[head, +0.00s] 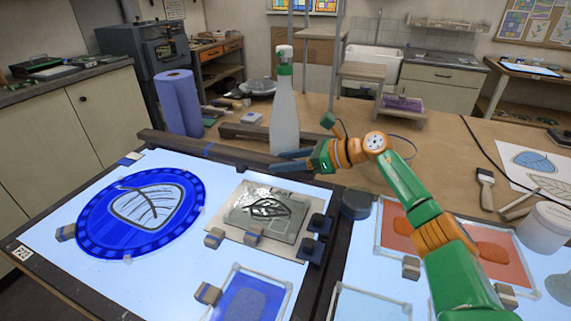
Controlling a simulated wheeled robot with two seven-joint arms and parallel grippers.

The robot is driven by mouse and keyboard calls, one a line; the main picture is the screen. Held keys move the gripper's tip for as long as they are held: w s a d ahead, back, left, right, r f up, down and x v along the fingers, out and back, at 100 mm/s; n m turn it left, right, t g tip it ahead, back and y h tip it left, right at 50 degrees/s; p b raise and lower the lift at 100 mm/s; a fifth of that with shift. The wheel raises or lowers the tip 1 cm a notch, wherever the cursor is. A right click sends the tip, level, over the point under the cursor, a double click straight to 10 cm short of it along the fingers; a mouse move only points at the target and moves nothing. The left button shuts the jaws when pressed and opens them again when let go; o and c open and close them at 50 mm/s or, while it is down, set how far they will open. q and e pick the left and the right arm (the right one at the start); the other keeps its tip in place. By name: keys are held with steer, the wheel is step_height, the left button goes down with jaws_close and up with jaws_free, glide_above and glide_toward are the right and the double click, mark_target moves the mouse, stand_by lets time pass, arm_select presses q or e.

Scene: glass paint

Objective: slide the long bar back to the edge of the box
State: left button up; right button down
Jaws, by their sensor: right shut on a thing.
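The long dark bar (185,146) lies along the back of the glowing light box (165,270), running from the back left corner toward the right. My right gripper (284,160) comes in from the right and is shut on the bar near its right end. Its two blue-grey fingers lie at the bar, and part of that end is hidden by them. The exact gap between the bar and the box edge is hard to tell. My left gripper is not in view.
On the box lie a round blue glass panel (90,220) with a leaf and a smaller leaf plate (247,218). Behind the bar stand a white spray bottle (284,115), a blue paper roll (178,103) and a shorter dark bar (240,131). A dark round pot (356,204) stands right of the box.

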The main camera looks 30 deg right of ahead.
steer(key=c, duration=0.6)
jaws_free()
steer(key=shift+w+d+r, duration=0.1)
steer(key=shift+r, duration=0.15)
steer(key=shift+o, duration=1.4)
steer(key=shift+d+f, duration=0.1)
steer(key=shift+w+d+f, duration=0.1)
steer(key=shift+f, duration=0.05)
steer(key=shift+s+d, duration=0.1)
steer(key=shift+s, duration=0.15)
steer(key=b+v, duration=0.2)
steer(key=v, duration=0.4)
steer(key=shift+d+b, duration=0.15)
steer(key=shift+b, duration=0.25)
steer(key=shift+s+d, duration=0.1)
steer(key=shift+s, duration=0.1)
steer(key=shift+r, duration=0.25)
